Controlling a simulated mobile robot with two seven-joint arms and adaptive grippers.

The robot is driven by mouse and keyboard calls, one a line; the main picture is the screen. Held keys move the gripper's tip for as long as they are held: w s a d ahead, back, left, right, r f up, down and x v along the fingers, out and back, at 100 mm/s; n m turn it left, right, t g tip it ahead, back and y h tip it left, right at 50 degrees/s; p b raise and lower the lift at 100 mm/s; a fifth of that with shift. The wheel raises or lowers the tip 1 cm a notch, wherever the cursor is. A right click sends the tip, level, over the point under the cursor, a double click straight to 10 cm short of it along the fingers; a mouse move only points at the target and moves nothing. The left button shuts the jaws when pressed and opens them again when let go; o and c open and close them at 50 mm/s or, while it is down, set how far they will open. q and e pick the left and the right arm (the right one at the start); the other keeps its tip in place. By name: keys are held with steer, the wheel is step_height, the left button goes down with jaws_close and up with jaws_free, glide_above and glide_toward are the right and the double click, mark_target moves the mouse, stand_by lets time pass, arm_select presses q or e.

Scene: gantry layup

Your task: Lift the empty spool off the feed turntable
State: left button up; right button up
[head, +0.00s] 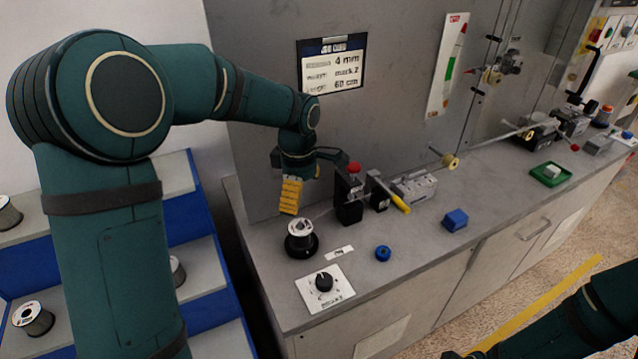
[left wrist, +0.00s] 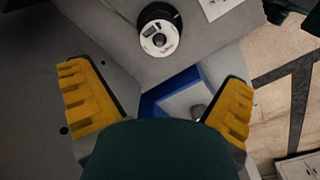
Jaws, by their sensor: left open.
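The spool (head: 300,229), with a pale round top and dark centre hole, sits upright on the black feed turntable (head: 301,250) at the bench's near left end. In the left wrist view the spool (left wrist: 160,38) shows its white labelled top flange, and the turntable's dark rim (left wrist: 158,9) surrounds it. My left gripper (head: 291,196) has yellow fingers and hangs just above the spool, apart from it. In the left wrist view its fingers (left wrist: 155,78) are wide open with nothing between them. The spool lies beyond the fingertips. Part of my right arm shows at the lower right, its gripper out of view.
A black block with a red button (head: 350,198) stands right of the turntable. A dial plate (head: 325,288), a blue ring (head: 383,254) and a blue block (head: 454,220) lie on the bench. The grey panel (head: 270,150) rises behind. Blue-edged shelves with spools (head: 33,318) stand left.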

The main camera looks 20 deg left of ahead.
mark_target(302, 228)
arm_select(q)
step_height(302, 228, down, 14)
steer(key=b, duration=0.2)
steer(key=shift+r+b, duration=0.2)
steer(key=shift+b, duration=0.2)
steer(key=shift+a, duration=0.1)
steer(key=c, duration=1.4)
